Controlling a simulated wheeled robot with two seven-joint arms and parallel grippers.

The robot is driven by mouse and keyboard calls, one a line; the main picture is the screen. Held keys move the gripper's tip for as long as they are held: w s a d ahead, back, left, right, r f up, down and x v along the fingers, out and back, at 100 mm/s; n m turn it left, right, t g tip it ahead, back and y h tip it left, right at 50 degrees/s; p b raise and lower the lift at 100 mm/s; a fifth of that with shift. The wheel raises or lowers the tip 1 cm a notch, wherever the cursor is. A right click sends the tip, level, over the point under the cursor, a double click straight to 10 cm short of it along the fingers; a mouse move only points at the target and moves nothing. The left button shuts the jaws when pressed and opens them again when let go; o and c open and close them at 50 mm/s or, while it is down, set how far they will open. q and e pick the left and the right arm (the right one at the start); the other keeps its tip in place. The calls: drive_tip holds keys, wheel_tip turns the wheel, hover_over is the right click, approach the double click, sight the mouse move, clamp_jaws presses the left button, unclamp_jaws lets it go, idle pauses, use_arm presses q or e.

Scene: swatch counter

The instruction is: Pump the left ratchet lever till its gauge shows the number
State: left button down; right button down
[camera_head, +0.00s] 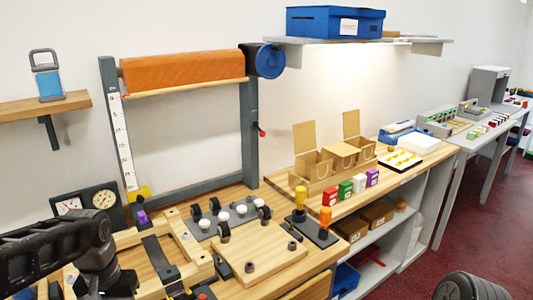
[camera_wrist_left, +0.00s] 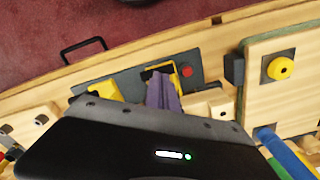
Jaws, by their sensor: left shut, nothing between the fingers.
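Two round dial gauges, a white-faced one (camera_head: 68,206) and a cream-faced one (camera_head: 103,199), stand at the back left of the workbench; their readings are too small to tell. Two upright handles, one yellow (camera_head: 300,198) and one orange (camera_head: 325,217), stand on dark plates on the right part of the bench. I cannot tell which part is the left ratchet lever. My left arm reaches in from the left in the head view, its fingertips not visible there. In the left wrist view my left gripper (camera_wrist_left: 162,85) is shut and empty, over or beside a grey plate (camera_wrist_left: 208,66) with yellow parts and a red button. My right gripper is not in view.
A grey frame (camera_head: 250,130) with an orange roll (camera_head: 185,70) and a number strip rises behind the bench. Wooden blocks and a board (camera_head: 260,252) crowd the bench front.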

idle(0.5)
use_arm(q)
drive_tip(key=shift+s+d+f+b, duration=0.1)
drive_tip(key=shift+s+f+b, duration=0.05)
drive_tip(key=shift+f+b, duration=0.5)
drive_tip(key=shift+s+d+f+b, duration=0.1)
drive_tip(key=shift+f+b, duration=0.5)
drive_tip(key=shift+f, duration=0.05)
drive_tip(key=shift+w+a+r+p, duration=0.15)
drive_tip(key=shift+r+p, duration=0.5)
drive_tip(key=shift+r, duration=0.05)
drive_tip(key=shift+w+a+r+p, duration=0.1)
drive_tip(key=shift+r+p, duration=0.55)
drive_tip(key=shift+r, duration=0.05)
drive_tip(key=shift+f, duration=0.1)
wheel_tip(320, 180, up, 6)
drive_tip(key=p, duration=0.5)
drive_tip(key=shift+r, duration=0.2)
